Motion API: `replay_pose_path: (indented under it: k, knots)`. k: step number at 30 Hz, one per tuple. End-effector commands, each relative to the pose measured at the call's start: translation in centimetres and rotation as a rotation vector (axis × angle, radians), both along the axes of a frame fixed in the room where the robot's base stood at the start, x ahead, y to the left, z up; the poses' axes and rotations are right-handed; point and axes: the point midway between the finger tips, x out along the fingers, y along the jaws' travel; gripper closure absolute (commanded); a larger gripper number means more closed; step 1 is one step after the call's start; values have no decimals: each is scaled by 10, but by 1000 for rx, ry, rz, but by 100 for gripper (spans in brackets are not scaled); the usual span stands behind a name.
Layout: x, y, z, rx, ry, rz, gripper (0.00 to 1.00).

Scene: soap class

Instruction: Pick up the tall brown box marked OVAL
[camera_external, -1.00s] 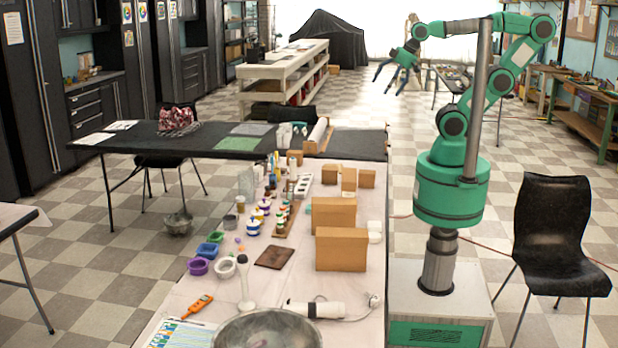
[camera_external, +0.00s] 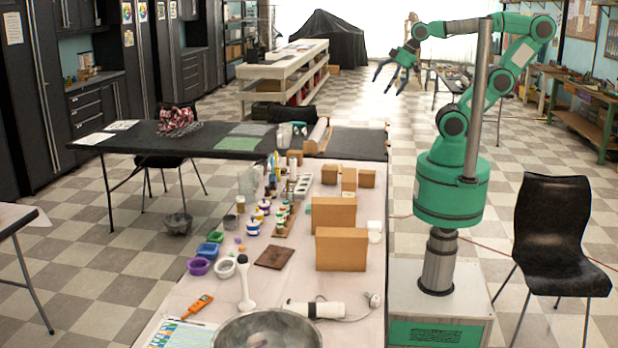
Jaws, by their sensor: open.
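Several brown boxes stand on the long pale-covered table, and no OVAL marking is readable on any of them. A narrow upright box (camera_external: 349,180) stands among smaller ones at the far right part of the table. Two larger brown boxes, a front one (camera_external: 341,250) and one just behind it (camera_external: 333,214), stand nearer. I cannot tell which box is marked OVAL. My gripper (camera_external: 389,83) is open and empty, held high in the air beyond the far end of the table, well apart from all the boxes.
Left of the boxes are crowded small bottles and jars (camera_external: 252,228). A white container (camera_external: 375,232) stands beside the boxes. A black chair (camera_external: 551,235) stands at right.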

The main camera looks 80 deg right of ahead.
Motion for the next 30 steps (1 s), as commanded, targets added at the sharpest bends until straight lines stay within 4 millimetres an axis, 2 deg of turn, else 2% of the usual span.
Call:
replay_pose_path:
  k: [11,16,23,30]
  knots:
    - [2,1,-1,1,2,0,0]
    - [12,6,-5,6,20,6,0]
    - [45,23,-24,19,74,22,0]
    - [91,53,-57,32,149,41,0]
